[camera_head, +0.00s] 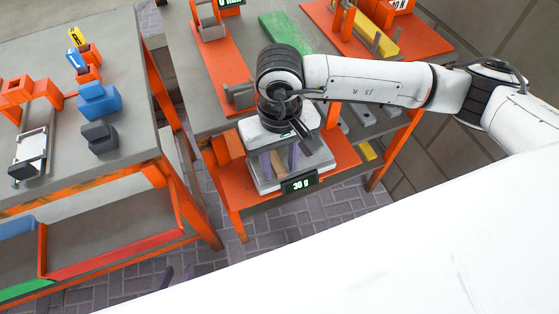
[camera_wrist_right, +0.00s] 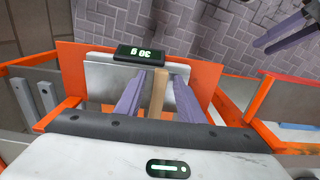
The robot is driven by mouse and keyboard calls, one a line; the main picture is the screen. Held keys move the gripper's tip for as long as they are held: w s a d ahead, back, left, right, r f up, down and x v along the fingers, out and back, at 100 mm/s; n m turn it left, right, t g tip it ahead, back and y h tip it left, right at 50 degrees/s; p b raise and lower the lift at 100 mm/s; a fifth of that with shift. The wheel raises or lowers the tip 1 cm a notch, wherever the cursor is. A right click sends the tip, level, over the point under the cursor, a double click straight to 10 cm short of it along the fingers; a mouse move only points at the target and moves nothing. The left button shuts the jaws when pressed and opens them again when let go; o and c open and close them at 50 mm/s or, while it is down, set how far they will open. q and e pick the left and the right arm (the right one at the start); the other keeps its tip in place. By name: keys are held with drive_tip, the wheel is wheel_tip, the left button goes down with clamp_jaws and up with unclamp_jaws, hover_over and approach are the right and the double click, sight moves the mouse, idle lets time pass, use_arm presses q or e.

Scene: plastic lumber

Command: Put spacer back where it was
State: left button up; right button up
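A tan, wood-coloured bar, apparently the spacer (camera_wrist_right: 158,92), stands on a scale whose display (camera_head: 299,184) reads 30 g. It also shows low between my right fingers in the head view (camera_head: 278,164). My right gripper (camera_wrist_right: 158,97) has one purple finger on each side of the spacer, with a narrow gap visible on both sides. It is open around the spacer rather than clamped on it.
A left table (camera_head: 130,130) holds blue (camera_head: 98,99) and dark grey (camera_head: 99,136) blocks and orange fixtures. The middle table (camera_head: 195,90) carries an orange plate (camera_head: 222,62) and a green bar (camera_head: 285,33). An orange-legged gap with brick floor (camera_head: 230,262) separates them.

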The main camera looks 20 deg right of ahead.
sight(280, 168)
wheel_tip(280, 168, up, 12)
drive_tip(key=shift+r+b, duration=0.15)
drive_tip(key=shift+b, duration=0.3)
idle(1.4)
